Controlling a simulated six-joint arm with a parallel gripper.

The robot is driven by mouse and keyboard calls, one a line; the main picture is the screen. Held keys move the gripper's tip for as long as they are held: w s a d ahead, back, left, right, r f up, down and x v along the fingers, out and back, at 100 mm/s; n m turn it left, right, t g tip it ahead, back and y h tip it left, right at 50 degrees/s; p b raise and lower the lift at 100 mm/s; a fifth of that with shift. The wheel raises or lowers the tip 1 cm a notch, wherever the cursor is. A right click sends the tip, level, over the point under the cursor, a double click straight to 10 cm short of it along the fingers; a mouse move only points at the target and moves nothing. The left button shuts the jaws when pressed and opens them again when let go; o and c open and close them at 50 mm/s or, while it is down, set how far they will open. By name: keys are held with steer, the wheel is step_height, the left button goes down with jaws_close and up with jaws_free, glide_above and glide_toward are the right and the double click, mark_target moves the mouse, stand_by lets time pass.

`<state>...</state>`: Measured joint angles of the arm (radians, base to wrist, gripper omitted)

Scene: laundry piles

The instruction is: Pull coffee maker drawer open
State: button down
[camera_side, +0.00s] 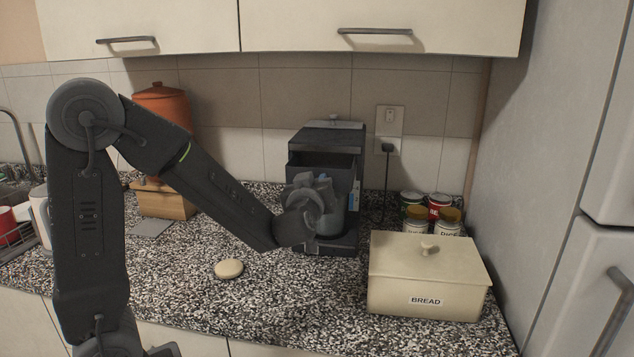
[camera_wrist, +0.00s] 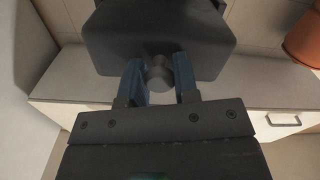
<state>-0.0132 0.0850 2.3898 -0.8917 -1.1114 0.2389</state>
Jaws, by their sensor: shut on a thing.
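The dark grey coffee maker (camera_side: 335,139) stands against the tiled back wall. Its drawer (camera_side: 299,171) is at the upper front, and a dark hollow shows above the drawer front; how far out it stands is hard to tell. In the wrist view the dark drawer front (camera_wrist: 160,32) fills the top middle, with a round grey knob (camera_wrist: 159,80) sticking out. My gripper (camera_wrist: 160,78) has its two blue fingers on either side of the knob, shut on it. In the side view my gripper (camera_side: 325,192) covers much of the coffee maker's front, and the knob is hidden there.
A cream bread box (camera_side: 415,290) stands at the right front, with several jars (camera_side: 440,212) behind it. A round beige item (camera_side: 229,268) lies on the speckled counter. A wooden box (camera_side: 163,203) and orange pot (camera_side: 162,104) stand left. Cabinets (camera_side: 380,15) hang above.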

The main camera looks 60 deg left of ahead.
steer(key=c, duration=0.9)
jaws_free()
steer(key=shift+o, duration=0.2)
steer(key=v, duration=0.7)
steer(key=shift+s+d, duration=0.2)
steer(key=shift+r, duration=0.1)
